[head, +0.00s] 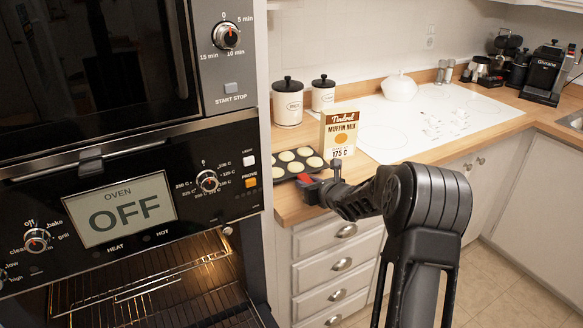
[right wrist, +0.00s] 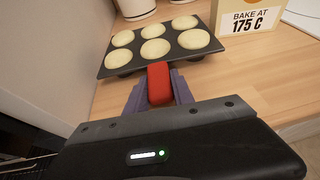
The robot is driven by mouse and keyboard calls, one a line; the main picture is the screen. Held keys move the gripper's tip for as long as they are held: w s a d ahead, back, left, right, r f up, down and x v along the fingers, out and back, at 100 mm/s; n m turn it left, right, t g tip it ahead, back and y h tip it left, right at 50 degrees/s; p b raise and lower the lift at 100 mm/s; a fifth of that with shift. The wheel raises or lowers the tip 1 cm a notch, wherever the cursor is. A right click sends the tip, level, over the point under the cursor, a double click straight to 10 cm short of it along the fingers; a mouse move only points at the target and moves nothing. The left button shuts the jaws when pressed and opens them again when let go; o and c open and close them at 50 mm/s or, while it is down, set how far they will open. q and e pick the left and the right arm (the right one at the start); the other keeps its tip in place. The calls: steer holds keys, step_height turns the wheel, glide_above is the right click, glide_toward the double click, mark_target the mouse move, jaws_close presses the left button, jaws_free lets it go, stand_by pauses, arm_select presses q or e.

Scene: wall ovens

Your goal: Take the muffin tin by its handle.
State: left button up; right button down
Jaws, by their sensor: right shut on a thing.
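The dark muffin tin (head: 292,175) sits on the wooden counter beside the oven, with pale batter in its cups. In the right wrist view the tin (right wrist: 186,52) lies straight ahead, and its red handle (right wrist: 158,84) points toward me. My right gripper (head: 311,184) is at the tin's near edge. In the right wrist view its two fingers (right wrist: 159,90) are on either side of the red handle, shut on it. The tin appears level on the counter. My left gripper is not in view.
The muffin mix box (head: 340,137) stands just right of the tin. Two white canisters (head: 288,103) stand behind it. The oven (head: 125,215) at left reads OFF, and its lit rack (head: 155,290) shows below. A white cooktop (head: 420,125) lies farther right.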

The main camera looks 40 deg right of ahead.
steer(key=shift+r, duration=0.1)
steer(key=shift+w, duration=0.1)
